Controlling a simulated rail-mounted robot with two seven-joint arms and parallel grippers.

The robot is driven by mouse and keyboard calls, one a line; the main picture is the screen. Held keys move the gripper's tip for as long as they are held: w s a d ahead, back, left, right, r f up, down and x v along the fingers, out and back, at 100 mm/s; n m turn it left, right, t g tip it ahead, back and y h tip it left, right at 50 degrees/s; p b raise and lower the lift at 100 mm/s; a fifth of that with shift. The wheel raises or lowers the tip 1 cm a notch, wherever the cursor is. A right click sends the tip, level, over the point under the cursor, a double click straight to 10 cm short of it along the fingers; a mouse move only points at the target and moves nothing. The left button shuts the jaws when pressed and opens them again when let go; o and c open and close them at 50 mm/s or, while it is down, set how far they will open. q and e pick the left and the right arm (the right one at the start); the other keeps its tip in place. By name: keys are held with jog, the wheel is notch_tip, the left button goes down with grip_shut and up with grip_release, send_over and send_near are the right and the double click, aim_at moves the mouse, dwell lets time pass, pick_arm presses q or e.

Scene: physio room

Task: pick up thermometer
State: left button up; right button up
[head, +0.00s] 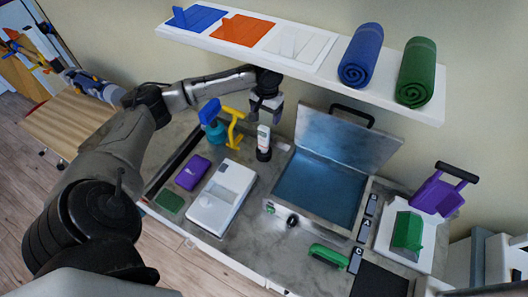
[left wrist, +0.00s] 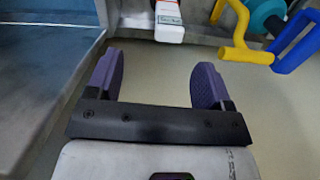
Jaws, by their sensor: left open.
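The thermometer appears to be the white upright device with a small label (head: 263,138), standing in a dark round base on the counter, left of the open case. In the left wrist view its white body (left wrist: 168,14) shows at the top edge, cut off by the frame. My left gripper (head: 265,112) is above and just behind it in the head view, pointing down. In the left wrist view the purple fingers (left wrist: 157,70) are apart with nothing between them, and the thermometer lies beyond their tips. My right gripper is not in view.
An open metal case (head: 318,187) stands right of the thermometer. A yellow-handled item (head: 234,127) and a blue-topped teal item (head: 212,120) stand to its left. A white machine (head: 222,196) lies in front. A wall shelf (head: 300,62) with rolled towels hangs above.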

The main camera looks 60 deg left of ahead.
aim_at(264, 127)
pick_arm(q)
jog(key=shift+a+r+n, duration=0.15)
jog(key=shift+a+n, duration=0.25)
jog(key=shift+a, duration=0.55)
jog(key=shift+w+a+f, duration=0.1)
jog(key=shift+w+f, duration=0.05)
jog(key=shift+f, duration=6.25)
jog(key=c, duration=1.3)
